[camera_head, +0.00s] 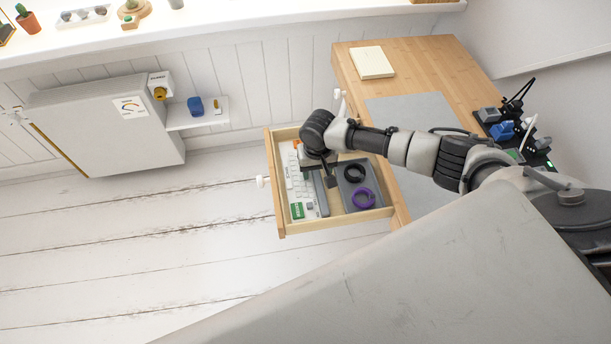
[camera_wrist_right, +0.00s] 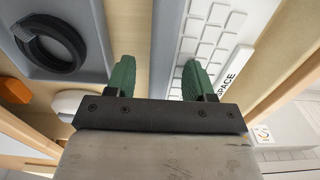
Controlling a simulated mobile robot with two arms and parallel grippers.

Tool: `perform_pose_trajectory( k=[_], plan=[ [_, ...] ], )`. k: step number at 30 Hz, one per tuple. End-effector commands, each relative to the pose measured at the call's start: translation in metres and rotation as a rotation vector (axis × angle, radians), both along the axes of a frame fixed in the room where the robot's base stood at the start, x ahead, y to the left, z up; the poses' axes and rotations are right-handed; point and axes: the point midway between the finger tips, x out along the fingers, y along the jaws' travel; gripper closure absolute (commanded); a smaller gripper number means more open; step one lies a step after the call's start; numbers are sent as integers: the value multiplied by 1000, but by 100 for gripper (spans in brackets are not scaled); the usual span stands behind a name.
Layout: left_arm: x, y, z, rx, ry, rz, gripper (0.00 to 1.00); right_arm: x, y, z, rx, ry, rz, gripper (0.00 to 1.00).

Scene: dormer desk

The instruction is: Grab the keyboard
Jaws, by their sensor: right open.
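The white keyboard (camera_head: 296,180) lies lengthwise in the open wooden drawer, along its left side. It has a green key near the front and an orange one near the back. It also shows in the right wrist view (camera_wrist_right: 213,42), with a key marked SPACE. My right gripper (camera_head: 329,181) is over the drawer, at the keyboard's right side, and partly hides it. In the wrist view its green fingers (camera_wrist_right: 158,78) are apart with nothing held. The right finger overlaps the keys; the left overlaps the drawer floor beside a grey tray. My left gripper is not in view.
The drawer (camera_head: 275,206) has raised wooden walls. The grey tray (camera_head: 377,203) inside it holds a black ring (camera_head: 353,168) and a purple ring (camera_head: 363,199). The desk (camera_head: 415,58) adjoins on the right, with a cream book (camera_head: 372,62) on it. The floor at left is clear.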

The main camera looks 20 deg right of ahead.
Motion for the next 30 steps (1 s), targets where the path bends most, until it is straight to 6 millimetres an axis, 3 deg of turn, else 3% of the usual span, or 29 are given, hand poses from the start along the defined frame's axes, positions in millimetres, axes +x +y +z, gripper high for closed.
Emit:
perform_pose_trajectory(
  k=[14,24,30],
  plan=[
    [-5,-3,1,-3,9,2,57,0,0,-1,0,0,0,47],
    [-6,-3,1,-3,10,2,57,0,0,-1,0,0,1,97],
    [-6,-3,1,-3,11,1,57,1,0,-1,1,-1,0,100]
  ],
)
